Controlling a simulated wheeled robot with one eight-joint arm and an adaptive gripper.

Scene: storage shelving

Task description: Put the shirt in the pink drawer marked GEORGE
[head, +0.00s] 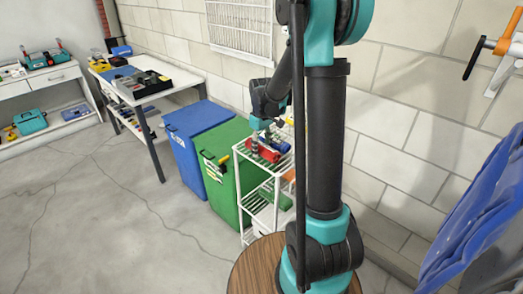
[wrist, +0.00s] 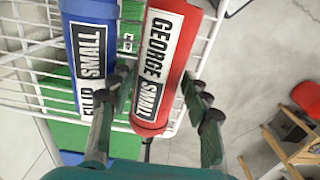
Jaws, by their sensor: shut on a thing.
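A red rolled shirt (wrist: 158,75) with a white and black label reading GEORGE SMALL lies at the wire shelf's edge in the wrist view. In the head view the red roll (head: 262,151) is small, on the top of the white rack. My gripper (wrist: 157,80) has one finger on each side of the red roll and is shut on it. A blue roll (wrist: 88,40), also labelled SMALL, lies to its left; its name is only partly readable. No pink drawer shows in either view.
The white wire rack (head: 241,185) stands beside a green bin (head: 222,200) and a blue bin (head: 188,165) along the wall. A table with trays (head: 135,90) is farther left. Open floor (head: 120,230) lies in front. A blue piece (head: 480,215) is at the right.

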